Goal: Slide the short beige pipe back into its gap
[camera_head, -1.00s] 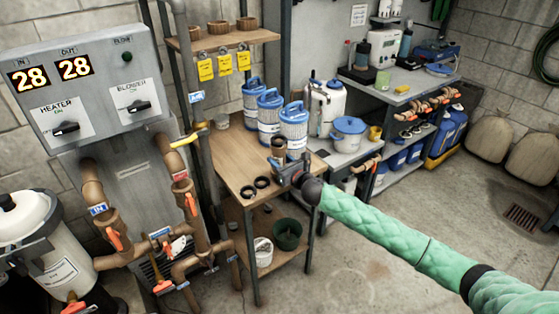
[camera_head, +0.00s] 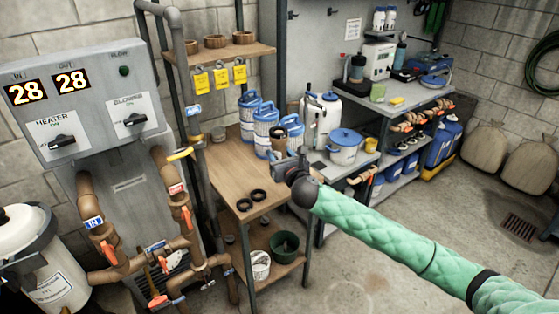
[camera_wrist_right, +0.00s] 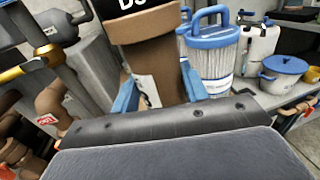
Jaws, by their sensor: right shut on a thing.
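The short beige pipe (camera_head: 279,143) looks brown and stands roughly upright above the right end of the wooden bench. It has a dark band with pale lettering at its top, seen in the wrist view (camera_wrist_right: 158,60). My right gripper (camera_head: 281,158) is shut on it. Its blue fingers (camera_wrist_right: 160,95) press on both sides of the pipe's lower part in the wrist view. The brown pipework (camera_head: 97,205) with orange handles stands at the left, under the heater panel, apart from the held pipe. I cannot clearly make out the gap. My left gripper is not in view.
Two black rings (camera_head: 251,199) lie on the wooden bench (camera_head: 226,167). Blue-capped filter cartridges (camera_head: 267,128) stand behind the held pipe. A yellow-handled valve (camera_head: 180,154) is left of the bench. A blue-lidded pot (camera_head: 344,150) stands right. The floor in front is open.

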